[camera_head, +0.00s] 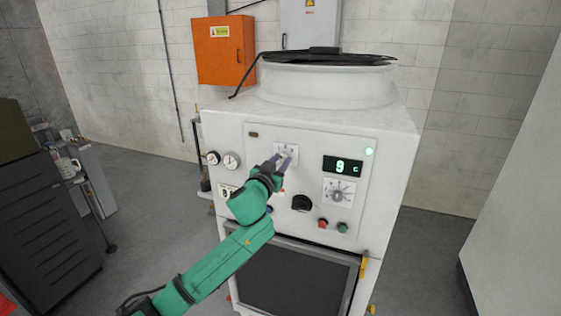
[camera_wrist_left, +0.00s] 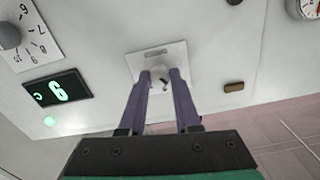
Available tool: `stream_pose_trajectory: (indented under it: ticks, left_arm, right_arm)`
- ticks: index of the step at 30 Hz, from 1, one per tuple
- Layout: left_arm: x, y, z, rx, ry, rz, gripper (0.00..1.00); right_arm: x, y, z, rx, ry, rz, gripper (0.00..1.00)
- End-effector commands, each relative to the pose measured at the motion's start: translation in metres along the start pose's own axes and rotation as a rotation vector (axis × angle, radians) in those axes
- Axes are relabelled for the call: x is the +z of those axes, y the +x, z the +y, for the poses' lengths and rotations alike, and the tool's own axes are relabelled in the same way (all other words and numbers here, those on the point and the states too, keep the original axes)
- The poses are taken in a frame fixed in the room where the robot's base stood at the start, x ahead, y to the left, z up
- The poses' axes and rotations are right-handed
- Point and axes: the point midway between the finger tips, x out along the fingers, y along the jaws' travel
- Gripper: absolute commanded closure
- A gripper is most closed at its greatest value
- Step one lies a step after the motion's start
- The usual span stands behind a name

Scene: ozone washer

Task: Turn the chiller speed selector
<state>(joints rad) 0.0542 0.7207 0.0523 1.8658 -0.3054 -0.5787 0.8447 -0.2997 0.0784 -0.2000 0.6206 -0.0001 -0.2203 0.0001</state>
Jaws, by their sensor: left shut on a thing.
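The white chiller (camera_head: 230,122) stands ahead of me with its control panel facing me. A small knob (camera_wrist_left: 159,72) sits on a square white plate (camera_head: 285,148) at the panel's upper middle; the plate also shows in the left wrist view (camera_wrist_left: 151,53). I take this knob as the speed selector; its label is too small to read. My left gripper (camera_head: 282,160) reaches up to this plate, and in the left wrist view its purple fingers (camera_wrist_left: 160,76) are shut on the knob from both sides. The fingers hide part of the knob. My right gripper is out of view.
Right of the plate are a green display (camera_head: 343,166) reading 9 and a numbered dial (camera_head: 338,193). Below are a black knob (camera_head: 302,203), a red button (camera_head: 323,223) and a green button (camera_head: 342,228). Two gauges (camera_head: 231,161) sit at the left edge.

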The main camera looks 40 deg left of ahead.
Motion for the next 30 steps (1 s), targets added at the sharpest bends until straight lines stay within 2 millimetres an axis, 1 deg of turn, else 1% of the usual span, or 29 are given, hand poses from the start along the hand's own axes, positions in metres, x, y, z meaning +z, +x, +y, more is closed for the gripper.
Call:
stream_pose_trajectory:
  ticks: [18,24,30]
  left_arm:
    - [0.000,0.000,0.000,0.001,0.488,-0.001,1.00]
    - [0.000,0.000,0.000,0.000,0.588,-0.002,1.00]
    - [0.001,0.000,0.000,0.000,0.637,-0.002,1.00]
  right_arm:
    - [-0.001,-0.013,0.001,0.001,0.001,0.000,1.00]
    - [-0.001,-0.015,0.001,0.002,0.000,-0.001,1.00]
    - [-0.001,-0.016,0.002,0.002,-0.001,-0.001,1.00]
